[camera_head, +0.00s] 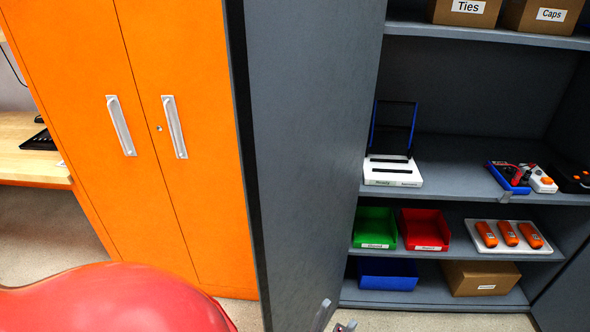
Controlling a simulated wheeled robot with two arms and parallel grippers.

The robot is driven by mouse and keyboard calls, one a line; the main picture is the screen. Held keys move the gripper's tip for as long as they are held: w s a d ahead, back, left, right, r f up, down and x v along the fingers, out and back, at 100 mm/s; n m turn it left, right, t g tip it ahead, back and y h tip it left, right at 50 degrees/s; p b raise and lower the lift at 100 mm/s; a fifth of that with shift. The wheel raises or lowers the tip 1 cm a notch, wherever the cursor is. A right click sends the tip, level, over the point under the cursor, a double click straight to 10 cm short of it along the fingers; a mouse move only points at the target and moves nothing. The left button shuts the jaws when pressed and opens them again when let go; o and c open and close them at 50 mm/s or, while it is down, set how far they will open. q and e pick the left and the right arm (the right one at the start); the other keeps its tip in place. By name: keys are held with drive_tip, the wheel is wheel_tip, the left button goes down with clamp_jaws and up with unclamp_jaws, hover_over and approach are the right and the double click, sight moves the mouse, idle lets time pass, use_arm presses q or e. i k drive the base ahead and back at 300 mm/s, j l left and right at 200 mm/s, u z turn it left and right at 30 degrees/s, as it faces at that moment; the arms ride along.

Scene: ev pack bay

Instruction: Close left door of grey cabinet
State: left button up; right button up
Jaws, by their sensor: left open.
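The grey cabinet (480,108) stands at the right with its shelves exposed. Its left door (310,130) is partly open; I see a broad grey face whose right edge covers the left ends of the shelves. A light metal handle (322,315) shows low on this door, cut off by the bottom edge. Only the tips of my left gripper (345,326) show at the bottom edge, just right of the handle and close to the door's free edge. It is open; whether it touches the door cannot be told. My right gripper is out of view.
An orange cabinet (185,60) with two shut doors stands to the left. The grey shelves hold a green bin (375,228), a red bin (425,230), a blue bin (388,274) and boxes. Another grey panel (568,290) stands at the lower right. Some floor shows below.

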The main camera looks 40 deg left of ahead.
sight(304, 74)
drive_tip(key=k+j, duration=0.1)
drive_tip(key=j, duration=0.25)
drive_tip(key=k+j+z, duration=0.1)
drive_tip(key=j, duration=0.3)
drive_tip(key=k+j, duration=0.1)
drive_tip(key=j, duration=0.25)
drive_tip(key=k+j+z, duration=0.1)
drive_tip(key=j, duration=0.25)
drive_tip(key=k+j, duration=0.15)
drive_tip(key=j, duration=0.2)
drive_tip(key=k+j+z, duration=0.1)
drive_tip(key=j, duration=0.7)
drive_tip(key=j+u, duration=0.2)
drive_tip(key=i+l, duration=0.05)
